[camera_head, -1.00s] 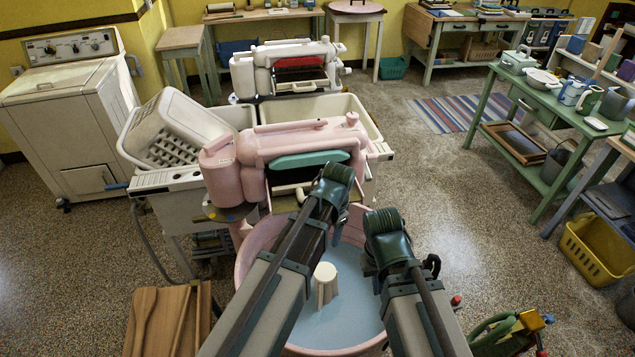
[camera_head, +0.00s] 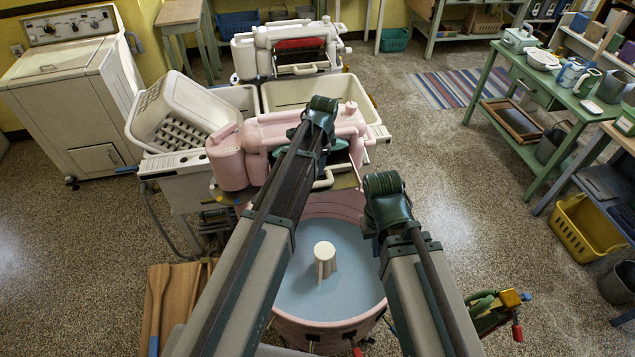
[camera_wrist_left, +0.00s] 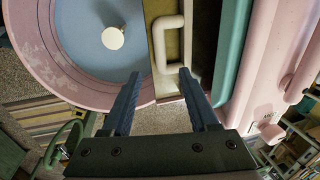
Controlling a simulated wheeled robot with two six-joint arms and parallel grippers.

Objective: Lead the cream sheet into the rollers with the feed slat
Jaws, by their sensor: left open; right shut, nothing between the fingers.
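The pink wringer (camera_head: 262,133) stands above the round pink tub (camera_head: 330,325). Its teal roller shows in the left wrist view (camera_wrist_left: 230,45) and is mostly hidden by my left arm in the head view. A cream loop handle (camera_wrist_left: 160,45) sits on an olive board beside the roller; I cannot tell whether it belongs to the feed slat. I cannot make out the cream sheet. My left gripper (camera_wrist_left: 159,73) is open and empty, its fingertips close to the handle. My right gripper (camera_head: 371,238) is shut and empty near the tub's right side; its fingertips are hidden.
A white stool-like post (camera_head: 325,260) stands in the tub's blue interior. A white basket (camera_head: 180,115) leans in the cream sinks at the back left. A second wringer (camera_head: 285,48) stands behind. A wooden board (camera_head: 180,290) is at the lower left.

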